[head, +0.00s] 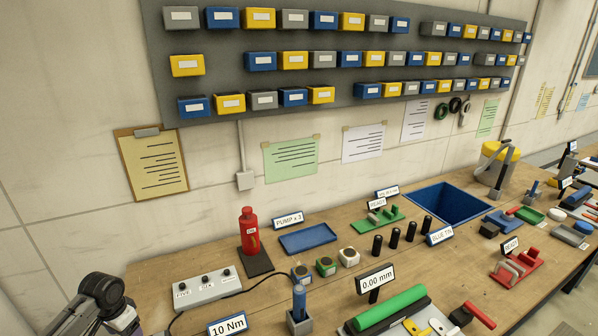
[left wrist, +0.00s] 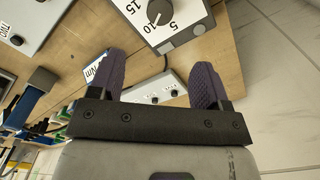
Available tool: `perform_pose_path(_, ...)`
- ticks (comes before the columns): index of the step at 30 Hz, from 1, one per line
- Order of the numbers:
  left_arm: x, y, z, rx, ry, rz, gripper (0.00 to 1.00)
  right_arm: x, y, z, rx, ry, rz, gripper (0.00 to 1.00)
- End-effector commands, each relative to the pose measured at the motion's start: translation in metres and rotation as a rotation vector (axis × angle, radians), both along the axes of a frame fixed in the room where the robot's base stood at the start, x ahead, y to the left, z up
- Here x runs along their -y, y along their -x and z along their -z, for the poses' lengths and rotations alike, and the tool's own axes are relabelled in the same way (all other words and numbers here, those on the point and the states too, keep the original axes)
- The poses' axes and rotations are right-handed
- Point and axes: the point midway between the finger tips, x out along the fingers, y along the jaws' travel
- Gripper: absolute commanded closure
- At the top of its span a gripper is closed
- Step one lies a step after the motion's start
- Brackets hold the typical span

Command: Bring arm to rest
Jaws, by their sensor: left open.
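My left gripper (left wrist: 160,80) shows in the left wrist view with its two purple ribbed fingers spread apart. Nothing is held between them; the workbench top shows beyond. In the head view, part of my left arm is at the lower left corner, beside the bench's left end; its fingers cannot be made out there. My right gripper is in neither view.
A dial box (left wrist: 160,18) lies beyond the fingers. The wooden bench (head: 150,275) holds a button box (head: 207,288), a red bottle (head: 249,232), a blue tray (head: 308,239) and a green roll (head: 390,309). Bins hang on a wall panel (head: 220,70).

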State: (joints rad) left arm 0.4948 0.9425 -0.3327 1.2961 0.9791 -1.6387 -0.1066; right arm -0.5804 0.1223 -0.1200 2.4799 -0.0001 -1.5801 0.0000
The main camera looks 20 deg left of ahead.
Motion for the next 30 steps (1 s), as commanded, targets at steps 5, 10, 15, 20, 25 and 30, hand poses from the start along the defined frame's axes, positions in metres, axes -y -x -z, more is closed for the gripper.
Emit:
perform_pose_path(5, -0.008, -0.002, 0.0, 0.01, -0.052, -0.035, 0.29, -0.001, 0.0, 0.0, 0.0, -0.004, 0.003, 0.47)
perform_pose_path(10, -0.001, -0.022, -0.037, 0.133, -0.262, 0.034, 0.29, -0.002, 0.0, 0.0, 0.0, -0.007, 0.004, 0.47)
perform_pose_path(15, 0.059, -0.053, -0.098, 0.386, -0.44, 0.155, 0.29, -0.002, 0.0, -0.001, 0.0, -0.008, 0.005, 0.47)
perform_pose_path(20, 0.154, -0.043, -0.129, 0.612, -0.48, 0.26, 0.29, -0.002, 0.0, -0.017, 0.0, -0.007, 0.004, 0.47)
perform_pose_path(25, 0.249, 0.023, -0.135, 0.758, -0.384, 0.287, 0.29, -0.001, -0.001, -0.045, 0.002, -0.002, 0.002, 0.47)
perform_pose_path(30, 0.301, 0.102, -0.123, 0.734, -0.225, 0.227, 0.29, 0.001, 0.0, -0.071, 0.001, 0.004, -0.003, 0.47)
